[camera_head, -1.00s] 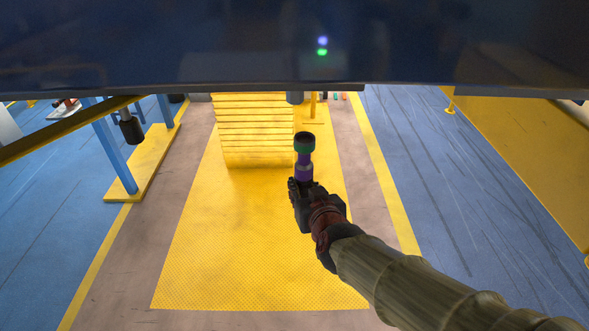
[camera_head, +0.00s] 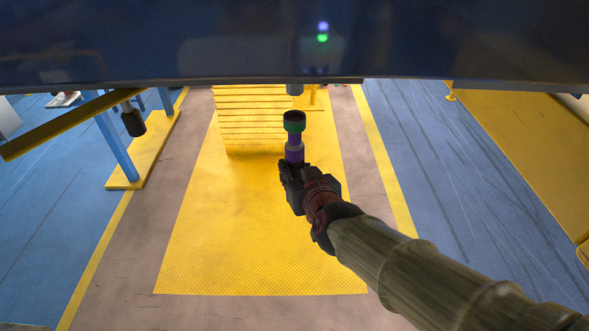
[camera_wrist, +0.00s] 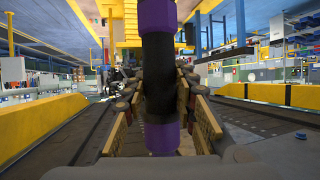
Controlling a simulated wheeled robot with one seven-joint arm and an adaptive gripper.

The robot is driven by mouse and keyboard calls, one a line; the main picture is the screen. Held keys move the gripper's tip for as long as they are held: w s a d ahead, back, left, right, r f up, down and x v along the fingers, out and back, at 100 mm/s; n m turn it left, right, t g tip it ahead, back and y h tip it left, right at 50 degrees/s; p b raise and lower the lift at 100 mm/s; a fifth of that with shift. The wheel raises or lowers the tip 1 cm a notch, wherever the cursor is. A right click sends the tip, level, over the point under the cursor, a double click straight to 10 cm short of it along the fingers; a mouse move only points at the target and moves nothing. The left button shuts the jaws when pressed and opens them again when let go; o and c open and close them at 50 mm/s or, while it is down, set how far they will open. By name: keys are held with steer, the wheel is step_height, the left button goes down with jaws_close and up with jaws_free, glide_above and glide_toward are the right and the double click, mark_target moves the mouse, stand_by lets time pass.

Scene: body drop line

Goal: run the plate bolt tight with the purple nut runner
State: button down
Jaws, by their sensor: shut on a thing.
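The purple nut runner (camera_head: 295,151) stands upright in my gripper (camera_head: 294,172), with a green collar and a dark open socket on top. In the wrist view the nut runner (camera_wrist: 160,140) fills the middle, its black grip between my fingers, which are shut on it. A short grey bolt-like piece (camera_head: 295,89) hangs below the edge of the dark blue body (camera_head: 180,45) overhead. The socket is just below this piece in the picture, with a visible gap between them. The bolt's upper part is hidden by the body.
A yellow slatted stack (camera_head: 255,125) stands behind on the yellow floor mat (camera_head: 250,235). A yellow beam (camera_head: 70,125) and a blue post (camera_head: 115,150) are at left. A yellow platform (camera_head: 530,130) is at right. A violet and a green light spot show on the body.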

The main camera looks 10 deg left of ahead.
mark_target(298, 150)
steer(key=shift+r+p, duration=2.25)
steer(key=shift+r, duration=0.35)
steer(key=shift+r+p, duration=0.7)
steer(key=shift+p, duration=0.25)
stand_by(2.2)
